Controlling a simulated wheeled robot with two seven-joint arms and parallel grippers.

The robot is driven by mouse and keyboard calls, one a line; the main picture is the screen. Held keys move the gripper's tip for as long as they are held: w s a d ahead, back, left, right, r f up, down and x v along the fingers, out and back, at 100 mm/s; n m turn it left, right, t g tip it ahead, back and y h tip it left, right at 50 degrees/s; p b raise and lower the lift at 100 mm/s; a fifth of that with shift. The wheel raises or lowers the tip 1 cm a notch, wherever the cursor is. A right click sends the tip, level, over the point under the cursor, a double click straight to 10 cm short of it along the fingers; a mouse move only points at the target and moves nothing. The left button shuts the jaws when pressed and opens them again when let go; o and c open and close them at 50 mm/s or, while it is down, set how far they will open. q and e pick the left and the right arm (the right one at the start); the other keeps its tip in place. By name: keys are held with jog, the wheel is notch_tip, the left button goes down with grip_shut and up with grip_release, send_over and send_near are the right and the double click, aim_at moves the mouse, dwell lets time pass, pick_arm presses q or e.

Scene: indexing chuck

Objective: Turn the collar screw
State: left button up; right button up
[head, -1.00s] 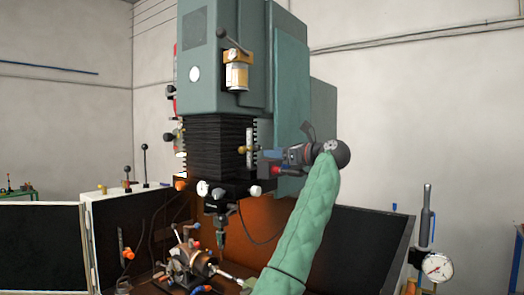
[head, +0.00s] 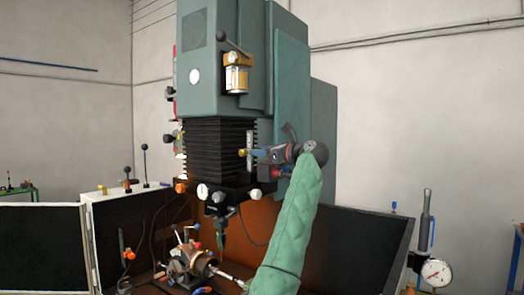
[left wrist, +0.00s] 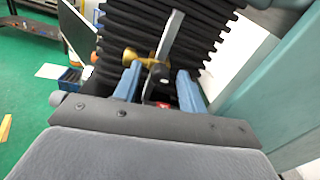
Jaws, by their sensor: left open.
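A brass collar (head: 242,153) sits on the upright graduated rod in front of the black bellows of the green machine. In the left wrist view the brass collar (left wrist: 150,58) has a flared knob on its left side and a dark round end facing me; I cannot tell which of these is the screw. My left gripper (head: 256,155) is just right of the collar, pointing at it. In the left wrist view the blue fingers of the left gripper (left wrist: 158,88) are apart, with the collar's dark end between or just beyond their tips. Contact is unclear. My right gripper is not seen.
The black bellows (head: 212,150) is close behind the collar. A lever with a brass-mounted jar (head: 236,75) is above. The chuck fixture (head: 190,262) is below in the enclosure. A dial gauge (head: 435,272) stands at right.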

pick_arm(q)
jog(key=shift+w+a, duration=0.1)
jog(key=shift+c, duration=0.5)
grip_shut()
